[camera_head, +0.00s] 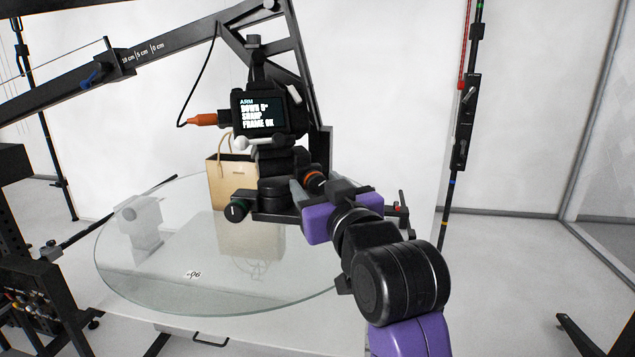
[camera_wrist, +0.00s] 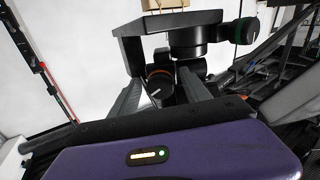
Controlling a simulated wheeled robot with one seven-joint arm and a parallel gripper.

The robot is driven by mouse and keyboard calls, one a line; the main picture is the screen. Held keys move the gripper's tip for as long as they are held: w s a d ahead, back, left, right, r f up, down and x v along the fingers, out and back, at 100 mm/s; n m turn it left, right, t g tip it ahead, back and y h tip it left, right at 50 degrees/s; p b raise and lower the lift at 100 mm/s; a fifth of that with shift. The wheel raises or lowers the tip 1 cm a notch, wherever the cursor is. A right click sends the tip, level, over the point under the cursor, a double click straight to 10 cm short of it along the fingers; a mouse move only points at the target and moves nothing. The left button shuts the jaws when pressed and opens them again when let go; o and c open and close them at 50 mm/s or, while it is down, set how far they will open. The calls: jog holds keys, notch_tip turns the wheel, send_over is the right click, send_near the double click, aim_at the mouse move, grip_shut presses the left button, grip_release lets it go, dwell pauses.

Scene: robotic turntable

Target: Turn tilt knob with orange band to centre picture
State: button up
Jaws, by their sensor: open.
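The tilt knob with the orange band (camera_head: 314,179) is on the camera head below the monitor. In the wrist view the knob (camera_wrist: 159,90) is black with a white pointer line, set at a slant, and an orange ring behind its face. My gripper (camera_head: 309,186) is open, and its two grey fingers reach toward the knob. In the wrist view the fingers of my gripper (camera_wrist: 160,84) stand to the left and right of the knob; I cannot tell whether they touch it. The monitor (camera_head: 263,112) reads "ARM", "DOWN 5°", "SHARP", "FRAME OK".
A green-banded knob (camera_head: 236,210) sits to the left on the same head; it also shows in the wrist view (camera_wrist: 248,31). A tan paper bag (camera_head: 222,183) stands on the round glass turntable (camera_head: 150,285). A black boom arm (camera_head: 160,47) crosses above.

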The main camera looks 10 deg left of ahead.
grip_shut()
dwell(0.3)
jog(key=shift+n, duration=0.3)
jog(key=n+b, duration=0.1)
jog(key=n, duration=0.4)
jog(key=shift+w, duration=0.1)
jog(key=n+b, duration=0.1)
jog(key=n, duration=0.5)
dwell(0.4)
